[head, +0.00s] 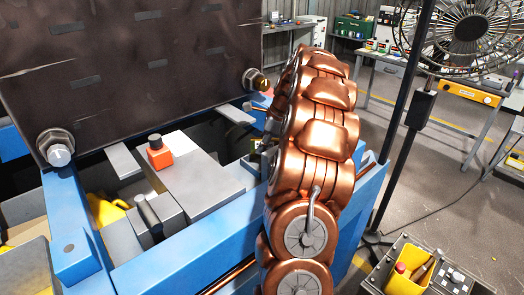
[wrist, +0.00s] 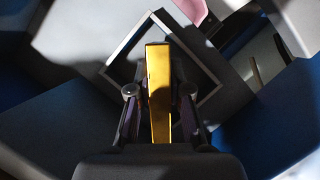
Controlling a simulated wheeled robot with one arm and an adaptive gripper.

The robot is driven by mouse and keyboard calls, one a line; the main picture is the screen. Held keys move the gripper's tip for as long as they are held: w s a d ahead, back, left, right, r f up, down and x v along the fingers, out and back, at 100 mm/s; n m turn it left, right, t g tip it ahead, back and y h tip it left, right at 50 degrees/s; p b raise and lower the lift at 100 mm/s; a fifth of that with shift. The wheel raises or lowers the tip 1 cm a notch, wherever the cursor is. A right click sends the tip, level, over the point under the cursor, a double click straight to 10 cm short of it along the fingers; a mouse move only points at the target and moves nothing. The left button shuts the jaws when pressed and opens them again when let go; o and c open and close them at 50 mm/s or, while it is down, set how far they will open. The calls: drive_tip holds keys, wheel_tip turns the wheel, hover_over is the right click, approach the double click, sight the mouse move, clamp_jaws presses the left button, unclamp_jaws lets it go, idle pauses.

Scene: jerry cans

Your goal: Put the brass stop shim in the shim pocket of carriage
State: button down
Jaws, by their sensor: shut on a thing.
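In the wrist view my gripper (wrist: 159,92) is shut on the brass stop shim (wrist: 158,68), a flat gold bar pointing away from the camera between the two fingers. Beyond it is a square opening with a pale grey rim (wrist: 208,68), seen turned like a diamond. The shim's far end overlaps this opening in the picture; I cannot tell whether it is inside. I cannot tell for sure whether the opening is the shim pocket. In the head view my copper arm hides the gripper and shim.
A blue machine frame (head: 190,252) holds a grey block (head: 200,180) with an orange-based button (head: 159,152). A large dark plate (head: 130,60) stands over it at the back left.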

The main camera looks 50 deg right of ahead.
sight(276, 139)
drive_tip(key=shift+f+p, duration=0.4)
drive_tip(key=shift+f, duration=0.9)
drive_tip(key=shift+f, duration=0.1)
drive_tip(key=c, duration=1.1)
unclamp_jaws()
drive_tip(key=b+v, duration=0.4)
drive_tip(key=v, duration=0.7)
drive_tip(key=shift+d+r, duration=0.1)
drive_tip(key=shift+r, duration=0.1)
drive_tip(key=shift+s+r, duration=0.2)
drive_tip(key=shift+r, duration=0.1)
